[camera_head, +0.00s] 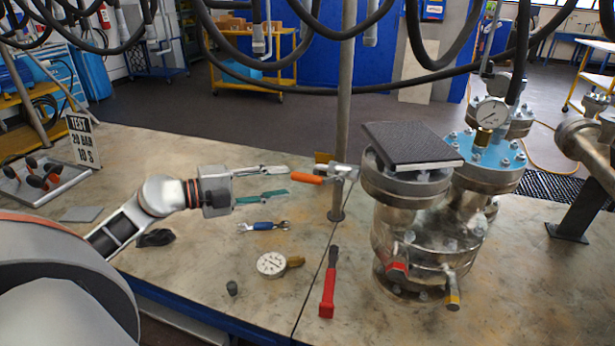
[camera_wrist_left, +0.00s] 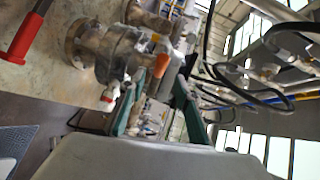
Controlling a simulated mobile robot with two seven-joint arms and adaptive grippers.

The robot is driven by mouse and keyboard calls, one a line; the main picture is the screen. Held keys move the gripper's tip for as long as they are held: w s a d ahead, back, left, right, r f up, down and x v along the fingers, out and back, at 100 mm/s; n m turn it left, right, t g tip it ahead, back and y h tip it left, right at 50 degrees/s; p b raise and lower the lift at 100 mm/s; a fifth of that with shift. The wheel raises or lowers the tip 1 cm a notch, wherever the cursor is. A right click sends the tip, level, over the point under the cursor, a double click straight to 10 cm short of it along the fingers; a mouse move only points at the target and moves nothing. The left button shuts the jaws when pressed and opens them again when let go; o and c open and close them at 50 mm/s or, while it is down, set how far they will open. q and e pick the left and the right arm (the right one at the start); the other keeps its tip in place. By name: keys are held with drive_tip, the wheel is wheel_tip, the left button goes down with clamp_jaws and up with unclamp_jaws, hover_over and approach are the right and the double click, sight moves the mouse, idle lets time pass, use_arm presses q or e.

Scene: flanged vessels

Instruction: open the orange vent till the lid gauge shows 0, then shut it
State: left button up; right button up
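The orange vent handle (camera_head: 306,178) sticks out to the left of a small valve (camera_head: 341,172) beside the steel vessel (camera_head: 415,238). My left gripper (camera_head: 287,180) is open, its two teal-padded fingers apart, with the tips close to the free end of the handle. I cannot tell whether they touch it. In the left wrist view the orange handle (camera_wrist_left: 161,65) shows small beyond the fingers. The blue lid (camera_head: 482,155) carries a round white gauge (camera_head: 491,112); its reading is too small to tell. My right gripper is out of view.
On the bench lie a red-handled tool (camera_head: 329,287), a loose dial gauge (camera_head: 271,264) and a blue-handled wrench (camera_head: 264,226). A dark grated plate (camera_head: 410,144) covers the vessel's left flange. A grey post (camera_head: 344,110) stands behind the handle. Black hoses hang overhead.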

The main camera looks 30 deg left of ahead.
sight(301, 180)
use_arm(q)
drive_tip(key=shift+p+x, duration=0.3)
drive_tip(key=shift+x, duration=3.65)
drive_tip(key=shift+s, duration=0.1)
clamp_jaws()
